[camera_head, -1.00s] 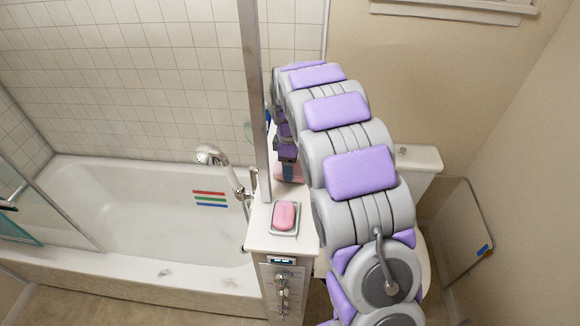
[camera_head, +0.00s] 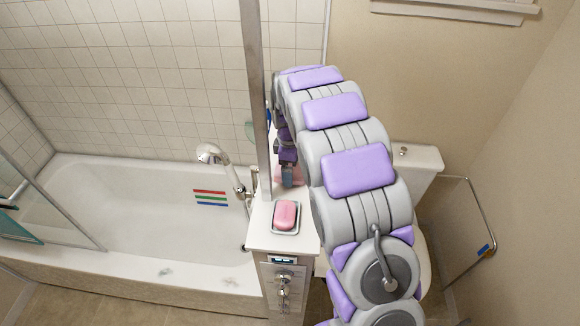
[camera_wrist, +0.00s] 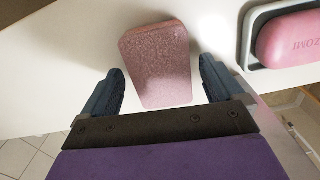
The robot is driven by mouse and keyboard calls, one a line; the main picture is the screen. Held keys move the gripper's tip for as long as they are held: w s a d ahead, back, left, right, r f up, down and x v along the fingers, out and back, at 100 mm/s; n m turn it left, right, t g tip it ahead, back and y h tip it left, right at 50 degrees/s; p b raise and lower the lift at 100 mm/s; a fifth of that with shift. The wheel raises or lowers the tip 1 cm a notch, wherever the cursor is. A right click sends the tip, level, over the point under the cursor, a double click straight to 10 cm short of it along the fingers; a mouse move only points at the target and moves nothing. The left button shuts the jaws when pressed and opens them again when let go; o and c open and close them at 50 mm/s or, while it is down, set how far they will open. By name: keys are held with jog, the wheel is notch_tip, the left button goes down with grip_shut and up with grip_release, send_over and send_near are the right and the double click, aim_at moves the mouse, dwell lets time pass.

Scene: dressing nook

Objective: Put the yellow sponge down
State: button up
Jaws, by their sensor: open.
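No yellow sponge shows; the sponge-like block (camera_wrist: 157,62) in the wrist view is dull pink and speckled. It lies on the white counter (camera_wrist: 60,65), between the two dark blue fingers of my gripper (camera_wrist: 161,70). The fingers stand apart, with a gap visible on each side of the block, so my gripper is open and not holding it. In the head view my gripper (camera_head: 288,176) is low over the far part of the counter, partly hidden by the post and my arm.
A pink soap bar (camera_head: 285,214) sits in a grey dish (camera_head: 298,229) on the near part of the counter. A metal post (camera_head: 256,100) rises at the counter's left side. The bathtub (camera_head: 140,215) is left; a toilet (camera_head: 418,158) is right, behind my arm.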

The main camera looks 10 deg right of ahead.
notch_tip(320, 180, up, 12)
jog(key=s+r+m+g, duration=0.1)
jog(key=s+r+m, duration=0.15)
jog(key=s, duration=0.75)
jog(key=s+r+m, duration=0.2)
jog(key=s+m, duration=0.2)
jog(key=s, duration=0.6)
jog(key=s+f+m, duration=0.2)
jog(key=s+m, duration=0.1)
jog(key=s, duration=0.8)
jog(key=s+f+m, duration=0.1)
jog(key=s+m, duration=0.3)
jog(key=s, duration=0.7)
jog(key=shift+f+g, duration=0.4)
jog(key=shift+f, duration=0.1)
notch_tip(320, 180, down, 10)
jog(key=b, duration=1)
jog(key=shift+f+b, duration=0.2)
jog(key=shift+b, duration=0.15)
jog(key=shift+o, duration=0.5)
